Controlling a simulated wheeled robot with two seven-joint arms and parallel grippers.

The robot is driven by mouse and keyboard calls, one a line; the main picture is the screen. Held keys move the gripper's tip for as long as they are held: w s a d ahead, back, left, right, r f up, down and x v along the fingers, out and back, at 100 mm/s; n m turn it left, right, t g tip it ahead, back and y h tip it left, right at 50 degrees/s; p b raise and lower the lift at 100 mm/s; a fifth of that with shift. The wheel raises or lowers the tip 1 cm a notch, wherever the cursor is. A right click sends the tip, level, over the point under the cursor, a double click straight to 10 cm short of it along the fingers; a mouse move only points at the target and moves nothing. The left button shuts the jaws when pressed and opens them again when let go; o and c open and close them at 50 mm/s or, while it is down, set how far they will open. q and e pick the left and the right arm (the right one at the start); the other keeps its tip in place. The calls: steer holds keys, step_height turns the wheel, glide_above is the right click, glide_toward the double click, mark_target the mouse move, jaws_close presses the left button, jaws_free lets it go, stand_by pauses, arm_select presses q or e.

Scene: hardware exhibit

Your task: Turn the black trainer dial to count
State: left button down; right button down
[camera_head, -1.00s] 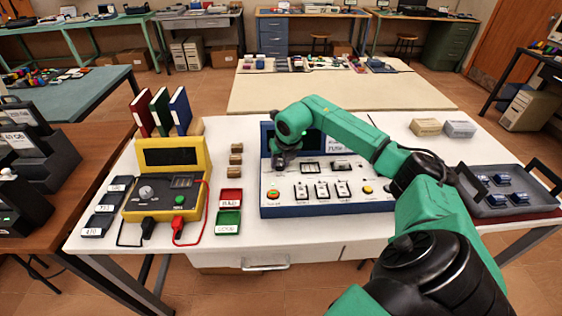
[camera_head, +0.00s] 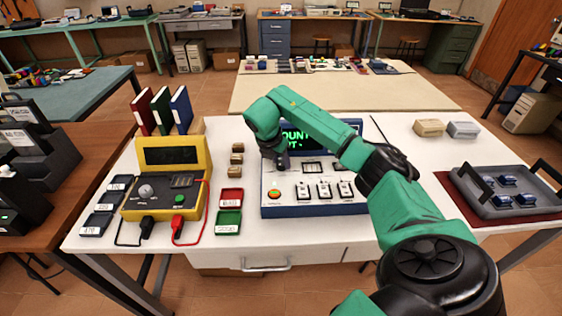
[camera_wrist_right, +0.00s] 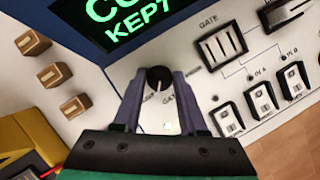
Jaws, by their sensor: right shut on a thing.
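The trainer is a blue-framed box with a white sloping panel (camera_head: 330,208) and a dark screen (camera_head: 306,134) at mid-table. Its screen shows green letters, partly hidden by my right arm; in the wrist view "KEPT" is readable. The black dial (camera_wrist_right: 158,76) has a white pointer line on its near side, aimed downward in that view. Small labels ring the dial, one seeming to read "GATE" below it; the others are too small to be sure. My right gripper (camera_head: 277,163) is at the panel's upper left, its fingers either side of the dial, shut on it. My left gripper is not in view.
A yellow tester (camera_head: 172,157) with leads stands left of the trainer. White switch blocks (camera_head: 324,191) sit on the panel. A grey tray (camera_head: 515,208) stands at the right.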

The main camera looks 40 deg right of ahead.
steer(key=shift+m+g, duration=0.4)
steer(key=shift+m, duration=0.6)
steer(key=shift+c, duration=2.3)
jaws_free()
steer(key=shift+a+r, duration=0.1)
steer(key=p+v, duration=0.2)
steer(key=v, duration=1.2)
steer(key=shift+r, duration=0.15)
